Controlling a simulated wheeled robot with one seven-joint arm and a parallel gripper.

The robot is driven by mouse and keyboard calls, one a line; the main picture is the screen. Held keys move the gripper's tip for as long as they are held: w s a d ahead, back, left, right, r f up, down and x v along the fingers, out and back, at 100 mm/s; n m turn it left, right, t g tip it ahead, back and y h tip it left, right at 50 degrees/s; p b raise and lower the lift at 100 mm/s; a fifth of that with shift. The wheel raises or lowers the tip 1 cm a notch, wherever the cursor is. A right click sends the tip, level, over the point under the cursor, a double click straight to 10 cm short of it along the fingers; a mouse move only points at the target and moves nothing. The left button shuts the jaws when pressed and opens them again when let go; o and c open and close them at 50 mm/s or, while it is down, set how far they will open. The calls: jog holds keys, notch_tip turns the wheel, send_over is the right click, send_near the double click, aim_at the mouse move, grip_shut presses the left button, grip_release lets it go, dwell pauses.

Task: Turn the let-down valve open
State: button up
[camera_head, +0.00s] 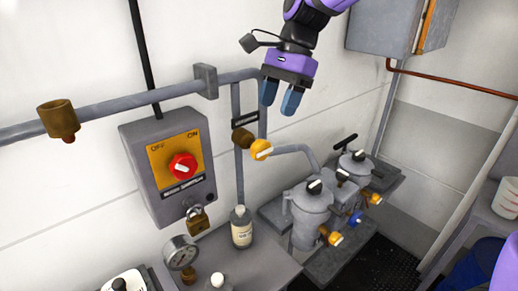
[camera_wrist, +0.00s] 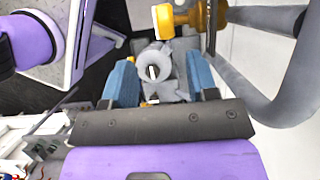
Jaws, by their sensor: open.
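A yellow-handled valve (camera_head: 261,149) with a pale bar on its face and a brass body (camera_head: 241,138) sits on the grey pipework, below a dark label plate (camera_head: 245,118) too small to read. I take it as the let-down valve, but cannot confirm this. My gripper (camera_head: 279,100) hangs above and slightly right of it, blue fingers apart and empty. In the wrist view, the open fingers (camera_wrist: 161,76) point toward a grey cylindrical fitting (camera_wrist: 155,66) farther off. A yellow valve (camera_wrist: 168,20) shows beyond the fingers at the top, not touching them.
A grey switch box (camera_head: 168,165) with a red knob (camera_head: 183,166) and a brass padlock (camera_head: 197,218) is on the wall. A bottle (camera_head: 241,228) and gauge (camera_head: 180,252) stand below. Grey filter housings (camera_head: 311,215) with other yellow handles (camera_head: 335,238) are at lower right.

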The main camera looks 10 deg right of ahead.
aim_at(262, 141)
jog(key=x, duration=1.1)
jog(key=shift+a, duration=0.35)
jog(key=c, duration=0.9)
